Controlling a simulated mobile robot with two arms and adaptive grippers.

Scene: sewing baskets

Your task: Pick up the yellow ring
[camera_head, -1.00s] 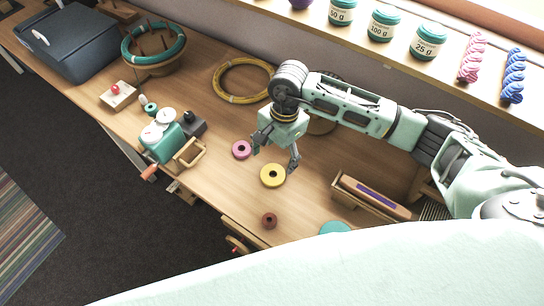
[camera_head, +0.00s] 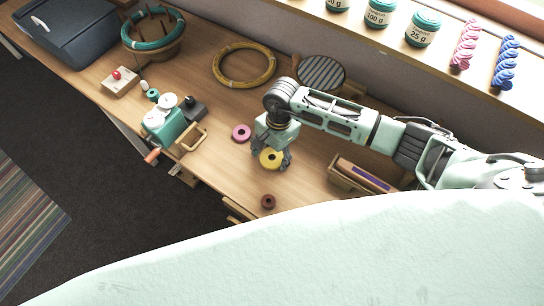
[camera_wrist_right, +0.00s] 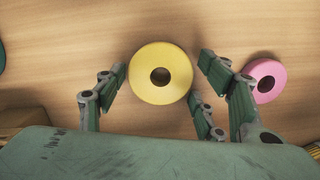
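The yellow ring (camera_head: 270,158) lies flat on the wooden table. In the right wrist view the yellow ring (camera_wrist_right: 160,52) sits between my right gripper's fingers, with small gaps on both sides. My right gripper (camera_head: 272,164) is low over the ring and open, its fingers spread around it; its fingertips (camera_wrist_right: 163,68) also show in the wrist view. My left gripper is not in view.
A pink ring (camera_head: 241,132) lies close to the left of the yellow one, and a small brown ring (camera_head: 268,202) lies nearer the front. A teal machine with a crank (camera_head: 163,127) stands to the left. A wooden box (camera_head: 343,179) is to the right. A yellow hoop (camera_head: 245,82) lies behind.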

